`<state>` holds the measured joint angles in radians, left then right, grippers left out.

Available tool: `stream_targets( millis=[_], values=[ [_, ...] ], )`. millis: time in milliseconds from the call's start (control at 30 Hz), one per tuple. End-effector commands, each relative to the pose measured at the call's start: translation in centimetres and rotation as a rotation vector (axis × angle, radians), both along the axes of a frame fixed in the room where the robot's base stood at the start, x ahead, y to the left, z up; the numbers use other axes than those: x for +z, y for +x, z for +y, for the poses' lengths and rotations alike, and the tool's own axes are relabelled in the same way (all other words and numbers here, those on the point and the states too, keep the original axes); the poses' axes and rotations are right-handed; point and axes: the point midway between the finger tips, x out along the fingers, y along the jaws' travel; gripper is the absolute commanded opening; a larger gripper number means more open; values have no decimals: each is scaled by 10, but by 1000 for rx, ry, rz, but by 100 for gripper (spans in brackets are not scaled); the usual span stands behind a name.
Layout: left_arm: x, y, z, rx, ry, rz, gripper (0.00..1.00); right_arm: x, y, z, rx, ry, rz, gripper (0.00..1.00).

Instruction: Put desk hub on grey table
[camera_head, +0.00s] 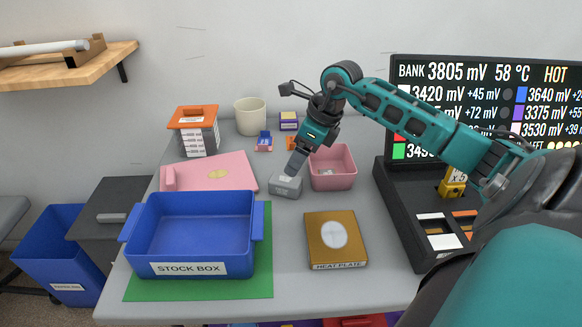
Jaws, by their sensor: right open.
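A small grey block (286,186), which looks like the desk hub, sits on the grey table (290,224) near its middle, just left of a pink bin. My right gripper (294,164) points down directly over the block, with its fingertips at or just above the block's top. It is open, but from this side the fingers overlap, so I cannot see whether they straddle the block. My left gripper is not in view.
The pink bin (332,181) stands close on the right of the block. A blue stock box (190,269) on a green mat (262,288), a pink board (240,172) and a heat plate (350,253) surround it. A black monitor station (392,215) stands right. Bare table shows between block and heat plate.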

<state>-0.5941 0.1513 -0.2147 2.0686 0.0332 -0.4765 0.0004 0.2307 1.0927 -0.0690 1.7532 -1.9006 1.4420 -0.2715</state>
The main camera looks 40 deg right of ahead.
Motion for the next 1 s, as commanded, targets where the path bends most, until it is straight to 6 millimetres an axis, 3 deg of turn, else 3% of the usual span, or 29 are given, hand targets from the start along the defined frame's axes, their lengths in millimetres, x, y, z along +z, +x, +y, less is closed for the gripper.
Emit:
stream_targets(
  millis=[100,267,1000],
  values=[
    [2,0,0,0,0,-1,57,16,-6,-4,0,-3,1,78],
    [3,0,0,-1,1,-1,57,26,-10,-5,0,0,2,78],
    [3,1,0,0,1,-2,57,27,-10,-5,0,1,0,78]
  ],
)
